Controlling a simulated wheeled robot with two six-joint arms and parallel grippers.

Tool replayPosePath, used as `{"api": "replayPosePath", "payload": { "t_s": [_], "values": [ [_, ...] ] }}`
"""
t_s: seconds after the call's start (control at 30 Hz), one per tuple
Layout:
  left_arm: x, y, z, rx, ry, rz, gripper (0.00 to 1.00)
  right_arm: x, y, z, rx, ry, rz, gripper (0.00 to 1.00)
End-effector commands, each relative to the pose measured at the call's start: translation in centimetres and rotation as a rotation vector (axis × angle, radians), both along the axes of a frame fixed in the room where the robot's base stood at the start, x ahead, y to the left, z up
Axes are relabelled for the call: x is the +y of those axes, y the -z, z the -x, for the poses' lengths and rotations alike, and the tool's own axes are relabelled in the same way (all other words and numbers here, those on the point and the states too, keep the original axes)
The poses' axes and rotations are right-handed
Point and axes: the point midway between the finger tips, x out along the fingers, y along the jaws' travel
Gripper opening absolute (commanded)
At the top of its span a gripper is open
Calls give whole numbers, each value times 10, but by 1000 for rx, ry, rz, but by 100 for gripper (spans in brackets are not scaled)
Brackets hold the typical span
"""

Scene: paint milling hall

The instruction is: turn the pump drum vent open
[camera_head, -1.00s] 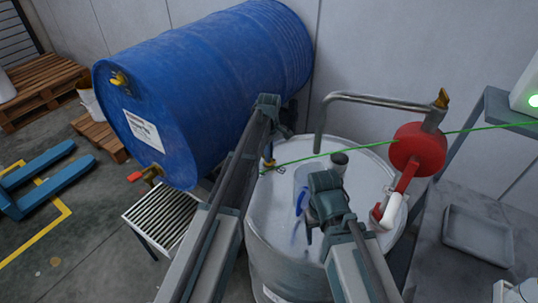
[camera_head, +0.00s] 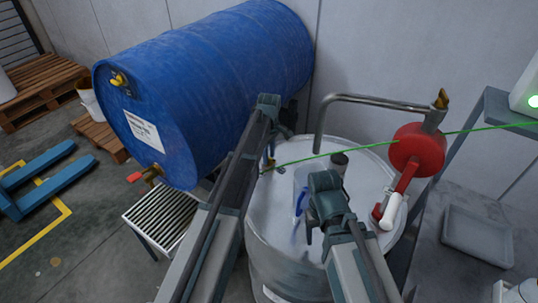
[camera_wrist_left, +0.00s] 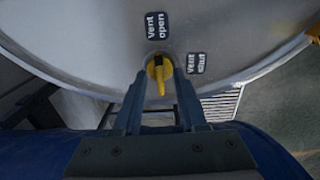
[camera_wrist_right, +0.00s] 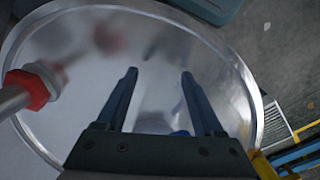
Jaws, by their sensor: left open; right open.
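The pump drum (camera_head: 258,217) is a pale metal drum standing upright in the middle. Its vent (camera_wrist_left: 158,66) is a small yellow fitting near the rim of the lid, with a yellow handle pointing down in the left wrist view. A "Vent open" label (camera_wrist_left: 156,26) lies above it and a "Vent shut" label (camera_wrist_left: 196,63) to its right. My left gripper (camera_wrist_left: 158,80) is open, with one finger on each side of the handle. Contact cannot be told. In the head view the vent is small and partly hidden. My right gripper (camera_wrist_right: 158,73) is open and empty above the lid.
A big blue drum (camera_head: 205,80) lies on its side at the back left, close to my left arm. A red pump (camera_head: 418,149) with a bent metal pipe (camera_head: 365,100) rises at the lid's right. A grey tray (camera_head: 480,235) lies farther right.

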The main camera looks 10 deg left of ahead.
Motion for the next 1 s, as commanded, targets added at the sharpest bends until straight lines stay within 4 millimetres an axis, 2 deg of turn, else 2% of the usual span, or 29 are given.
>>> {"api": "replayPosePath", "payload": {
  "t_s": [0.27,0.8,1.0],
  "values": [
    [0,-26,0,0,0,0,41,0,-26,0,0,0,0,69],
    [0,-110,0,0,0,0,41,0,-110,0,0,-2,0,69],
    [0,-133,0,0,0,0,41,0,-133,0,0,0,-1,69]
  ]
}}
